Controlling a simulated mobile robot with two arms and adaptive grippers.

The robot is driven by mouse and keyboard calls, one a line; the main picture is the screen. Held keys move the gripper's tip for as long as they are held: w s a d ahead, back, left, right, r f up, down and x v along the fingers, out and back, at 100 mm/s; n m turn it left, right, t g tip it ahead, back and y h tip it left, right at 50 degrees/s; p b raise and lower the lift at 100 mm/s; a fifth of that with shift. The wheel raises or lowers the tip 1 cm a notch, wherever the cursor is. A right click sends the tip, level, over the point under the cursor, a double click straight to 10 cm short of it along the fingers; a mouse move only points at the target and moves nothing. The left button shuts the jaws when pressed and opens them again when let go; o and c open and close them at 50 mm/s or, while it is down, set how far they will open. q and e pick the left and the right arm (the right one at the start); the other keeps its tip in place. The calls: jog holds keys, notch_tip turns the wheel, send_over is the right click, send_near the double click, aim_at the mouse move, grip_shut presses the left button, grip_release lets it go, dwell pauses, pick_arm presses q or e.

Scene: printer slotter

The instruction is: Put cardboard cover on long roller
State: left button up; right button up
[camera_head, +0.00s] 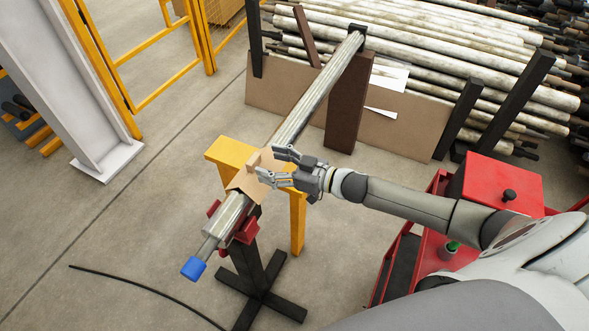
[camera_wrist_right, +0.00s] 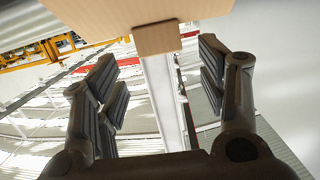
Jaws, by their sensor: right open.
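The long roller (camera_head: 312,100) is a grey metal bar sloping from the far stand at the top to a blue end cap (camera_head: 194,268) near the front. The tan cardboard cover (camera_head: 246,181) sits over the roller, beside the yellow stand, folded down on the near side. My right gripper (camera_head: 268,163) is at the cover's right edge with its fingers spread. In the right wrist view the fingers (camera_wrist_right: 158,65) are open, with the cardboard (camera_wrist_right: 125,14) and a small flap of it at the top, between and above them. My left gripper is out of view.
A yellow support (camera_head: 298,222) and a dark stand with red rests (camera_head: 246,230) are under the roller's near end. A red cart (camera_head: 500,185) is at the right. Stacked rollers (camera_head: 450,40) fill the back. The floor at the left is mostly clear.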

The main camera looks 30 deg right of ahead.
jog(key=v, duration=0.8)
jog(key=shift+b, duration=0.45)
jog(key=shift+s+a, duration=0.1)
jog(key=shift+s, duration=0.05)
